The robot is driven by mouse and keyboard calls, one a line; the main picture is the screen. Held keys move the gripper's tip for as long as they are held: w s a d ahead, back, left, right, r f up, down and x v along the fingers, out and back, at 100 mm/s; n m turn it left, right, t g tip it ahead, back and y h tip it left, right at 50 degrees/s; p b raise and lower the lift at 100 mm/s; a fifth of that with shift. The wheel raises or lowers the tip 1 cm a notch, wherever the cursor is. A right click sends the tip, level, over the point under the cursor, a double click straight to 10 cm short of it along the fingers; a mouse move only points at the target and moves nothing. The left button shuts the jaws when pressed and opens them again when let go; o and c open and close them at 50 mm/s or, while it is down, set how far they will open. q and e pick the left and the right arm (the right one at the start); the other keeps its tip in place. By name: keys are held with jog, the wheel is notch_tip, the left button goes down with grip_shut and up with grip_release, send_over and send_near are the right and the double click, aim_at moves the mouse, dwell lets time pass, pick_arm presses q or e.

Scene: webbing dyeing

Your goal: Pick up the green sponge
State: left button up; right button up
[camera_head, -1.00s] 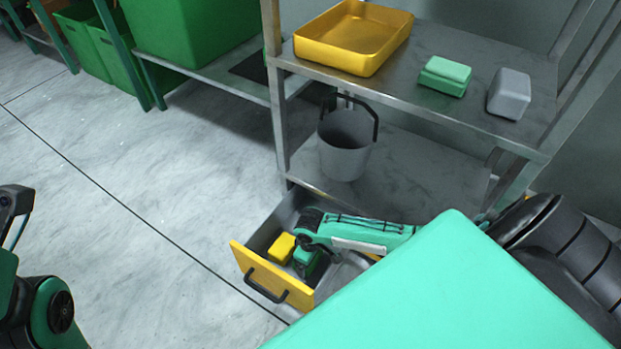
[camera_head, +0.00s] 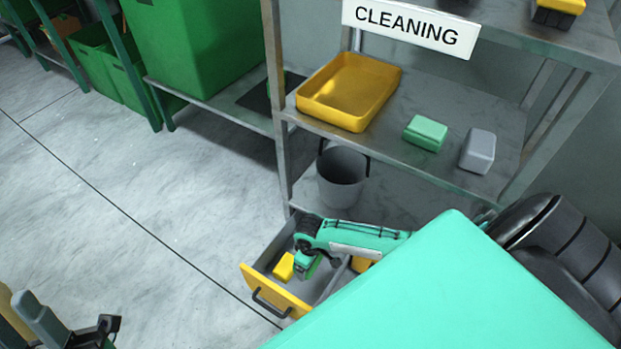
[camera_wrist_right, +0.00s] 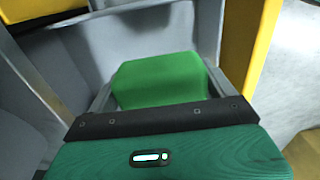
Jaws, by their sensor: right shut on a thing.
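In the right wrist view a green sponge (camera_wrist_right: 160,78) sits between the fingers of my right gripper (camera_wrist_right: 160,98), which is shut on it. In the head view my right gripper (camera_head: 306,264) reaches down into the open drawer; the sponge is hard to tell from the green gripper there. Whether the sponge touches the drawer floor is not clear. Another light green sponge-like block (camera_head: 425,133) lies on the shelf above. Part of what looks like my left gripper (camera_head: 75,325) shows at the bottom left, its fingers unclear.
The drawer has a yellow front (camera_head: 272,294) with a black handle. A yellow block (camera_head: 284,266) lies beside my gripper. On the shelf are a yellow tray (camera_head: 352,112) and a grey block (camera_head: 478,151). A grey bucket (camera_head: 342,180) stands below. The floor at left is clear.

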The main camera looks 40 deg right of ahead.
jog(key=shift+r+p, duration=0.4)
jog(key=shift+r, duration=0.5)
jog(key=shift+r+p, duration=0.5)
jog(key=shift+p, duration=0.1)
pick_arm(q)
jog(key=w+d+f+g+y, duration=0.1)
jog(key=w+d+f+g, duration=0.1)
jog(key=f+g, duration=0.2)
jog(key=w+d+f+g+y, duration=0.1)
jog(key=w+d+f+g, duration=0.1)
jog(key=f+g, duration=0.3)
jog(key=shift+w+d+f+n, duration=0.3)
jog(key=shift+w+f, duration=0.45)
jog(key=shift+f, duration=0.55)
